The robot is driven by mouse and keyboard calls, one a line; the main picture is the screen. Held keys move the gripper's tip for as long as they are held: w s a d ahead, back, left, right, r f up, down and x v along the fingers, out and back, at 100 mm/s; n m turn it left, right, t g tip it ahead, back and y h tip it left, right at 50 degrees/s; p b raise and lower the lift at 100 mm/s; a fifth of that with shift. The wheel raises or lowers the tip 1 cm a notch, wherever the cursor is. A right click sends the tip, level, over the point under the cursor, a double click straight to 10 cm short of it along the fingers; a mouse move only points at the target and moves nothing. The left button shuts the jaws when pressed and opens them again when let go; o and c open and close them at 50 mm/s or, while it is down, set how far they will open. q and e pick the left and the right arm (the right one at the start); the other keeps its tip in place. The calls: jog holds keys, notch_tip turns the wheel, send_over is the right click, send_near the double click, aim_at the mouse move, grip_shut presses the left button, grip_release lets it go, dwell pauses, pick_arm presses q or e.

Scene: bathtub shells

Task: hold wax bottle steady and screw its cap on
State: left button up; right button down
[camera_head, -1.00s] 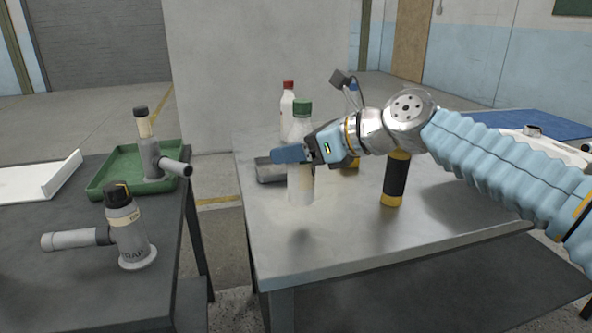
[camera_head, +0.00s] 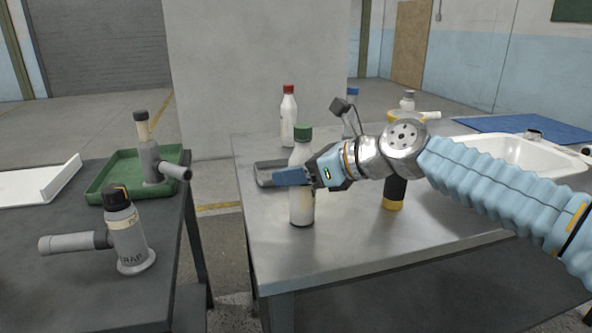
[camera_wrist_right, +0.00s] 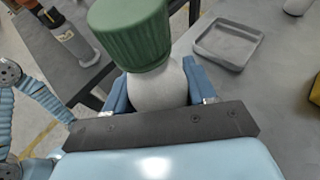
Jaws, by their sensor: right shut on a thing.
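A white bottle (camera_head: 301,207) with a green cap (camera_head: 303,132) is upright near the front left of the metal table. My right gripper (camera_head: 298,176) is shut around the bottle's body, below the cap. In the right wrist view the green cap (camera_wrist_right: 132,38) sits on top of the white bottle (camera_wrist_right: 158,88), between my blue fingers. I cannot tell how tightly the cap is seated. No label is readable, so I cannot confirm that this is the wax bottle. My left gripper is not in view.
A red-capped bottle (camera_head: 288,117) stands behind, and a grey tray (camera_head: 263,173) lies just left. A black-and-yellow cylinder (camera_head: 394,193) and a white sink (camera_head: 530,153) are to the right. Grey pipe-like parts (camera_head: 128,238) and a green tray (camera_head: 105,184) are on the left table.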

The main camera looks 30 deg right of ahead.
jog(key=shift+c, duration=1.8)
grip_release()
jog(key=shift+f, duration=0.1)
jog(key=v, duration=1.2)
jog(key=shift+p, duration=0.35)
jog(key=shift+s, duration=0.1)
